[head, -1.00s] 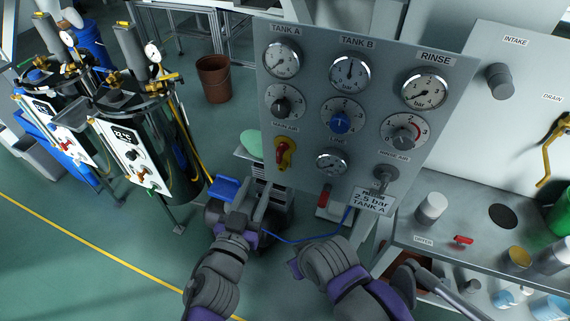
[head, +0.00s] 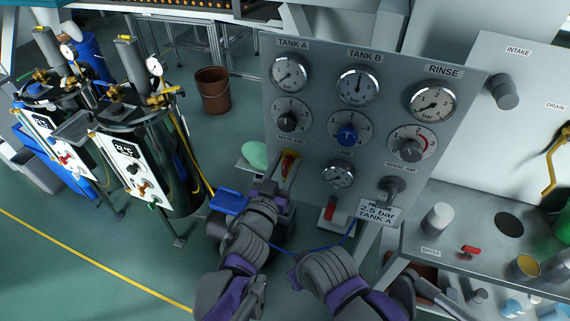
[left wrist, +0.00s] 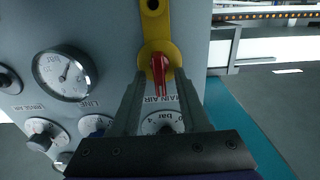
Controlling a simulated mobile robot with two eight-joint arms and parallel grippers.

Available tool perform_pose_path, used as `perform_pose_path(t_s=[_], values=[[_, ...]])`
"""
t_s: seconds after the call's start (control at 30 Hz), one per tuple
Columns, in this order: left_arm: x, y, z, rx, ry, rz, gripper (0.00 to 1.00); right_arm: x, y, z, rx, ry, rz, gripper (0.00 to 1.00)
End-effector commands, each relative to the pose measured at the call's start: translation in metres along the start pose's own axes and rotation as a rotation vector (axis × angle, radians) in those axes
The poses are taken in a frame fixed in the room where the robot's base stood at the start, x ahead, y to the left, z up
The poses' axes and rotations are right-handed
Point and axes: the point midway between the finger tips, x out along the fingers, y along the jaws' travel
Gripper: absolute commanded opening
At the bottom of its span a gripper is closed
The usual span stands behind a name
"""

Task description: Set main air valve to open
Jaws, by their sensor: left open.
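The main air valve (head: 289,162), a red handle on a yellow plate, sits at the lower left of the grey panel. In the left wrist view, which is turned upside down, its red handle (left wrist: 159,68) shows between my finger tips, in line with the yellow plate (left wrist: 154,28). My left gripper (head: 277,176) is at the valve and hides part of it in the head view. In the left wrist view the gripper (left wrist: 161,80) is open, one finger on each side of the handle; contact cannot be told. My right arm shows low in the head view, but its fingers do not.
The panel (head: 315,120) carries several gauges and knobs around the valve. A tag reading 2.5 bar, TANK A (head: 377,211) hangs at the lower right. A green rounded object (head: 255,154) is just left of the valve. A bench (head: 450,215) stands at right.

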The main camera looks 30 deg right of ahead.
Motion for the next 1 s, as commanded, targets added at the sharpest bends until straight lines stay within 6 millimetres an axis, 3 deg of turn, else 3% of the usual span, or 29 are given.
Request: perform_pose_path(t_s=[0.17,0.4,1.0], values=[[-0.0002,-0.0001,0.0001,0.0,0.0,0.0,0.41,0.0001,0.0,0.0,0.0,0.0,0.0,0.45],[-0.0004,-0.0002,0.0001,0.0,0.0,-0.001,0.0,0.0001,0.0,0.0,0.0,0.0,0.0,0.45],[-0.0005,0.0003,0.0003,0.038,-0.001,-0.001,0.0,0.0001,0.0,0.0001,0.0,0.0,0.0,0.45]])
